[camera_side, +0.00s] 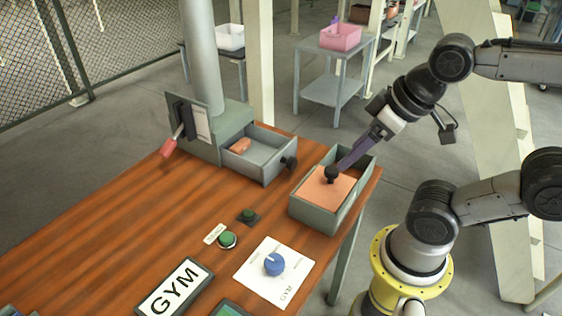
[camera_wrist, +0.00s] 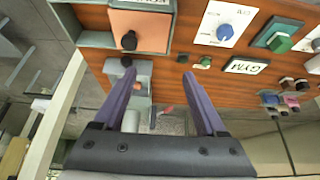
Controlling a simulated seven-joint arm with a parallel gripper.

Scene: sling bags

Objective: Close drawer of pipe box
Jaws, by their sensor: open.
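The pipe box (camera_side: 232,120) is a grey-green box with a tall pipe on top, at the back of the wooden table. Its drawer (camera_side: 262,160) is pulled out, with a black knob (camera_side: 290,162) at the front and an orange-pink item (camera_side: 240,146) inside. The drawer also shows in the wrist view (camera_wrist: 143,68), partly behind a finger. My gripper (camera_side: 341,167) is open, its purple fingers reaching down over the neighbouring box, close to that box's black knob in the picture. In the wrist view, my gripper (camera_wrist: 161,73) has nothing between its fingertips; the left fingertip overlaps the drawer area.
A grey box (camera_side: 318,219) with an orange panel and black knob stands right of the drawer, with a narrow gap between them. Green buttons (camera_side: 228,239), a blue dial (camera_side: 274,264) and a GYM sign (camera_side: 174,289) lie nearer. The table's left part is clear.

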